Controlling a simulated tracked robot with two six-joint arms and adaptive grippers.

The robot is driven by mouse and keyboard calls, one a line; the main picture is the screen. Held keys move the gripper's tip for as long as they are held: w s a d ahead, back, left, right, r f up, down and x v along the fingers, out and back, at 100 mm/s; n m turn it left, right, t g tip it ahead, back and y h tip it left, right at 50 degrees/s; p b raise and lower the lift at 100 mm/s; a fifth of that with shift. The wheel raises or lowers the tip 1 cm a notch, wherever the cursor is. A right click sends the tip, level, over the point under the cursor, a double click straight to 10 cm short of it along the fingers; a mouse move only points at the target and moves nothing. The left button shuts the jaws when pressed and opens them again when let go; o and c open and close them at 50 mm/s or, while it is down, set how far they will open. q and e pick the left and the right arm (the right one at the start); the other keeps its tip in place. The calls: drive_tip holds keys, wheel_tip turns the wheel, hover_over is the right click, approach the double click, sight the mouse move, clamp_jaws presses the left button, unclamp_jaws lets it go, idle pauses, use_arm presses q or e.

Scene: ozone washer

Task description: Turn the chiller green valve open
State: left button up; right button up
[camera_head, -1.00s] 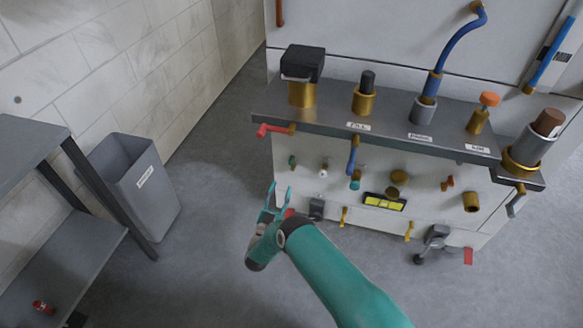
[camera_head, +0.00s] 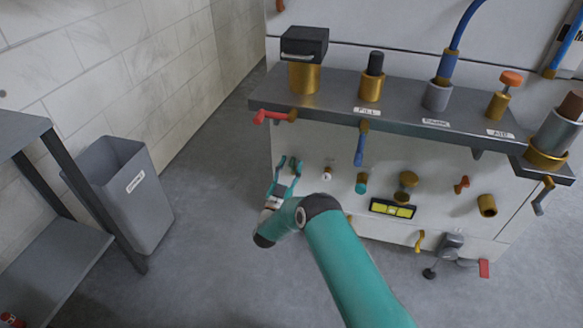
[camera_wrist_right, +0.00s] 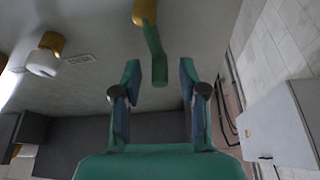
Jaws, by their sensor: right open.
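The green valve (camera_head: 292,163) is a small handle on the front left of the white machine. In the right wrist view it is a green lever (camera_wrist_right: 153,48) on a brass stem. My right gripper (camera_head: 290,168) is open at the valve in the head view. In the right wrist view its two fingers (camera_wrist_right: 159,75) point at the lever, and the lever's free end appears between the fingertips with gaps on both sides. I cannot tell its exact depth. My left gripper is out of view.
A white valve (camera_head: 326,174) is just right of the green one. A red handle (camera_head: 273,116) sticks out above, under the grey counter (camera_head: 400,113). A blue handle (camera_head: 360,146) hangs farther right.

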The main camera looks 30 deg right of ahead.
drive_tip(key=shift+w+d+r, duration=0.2)
drive_tip(key=shift+d, duration=0.05)
clamp_jaws()
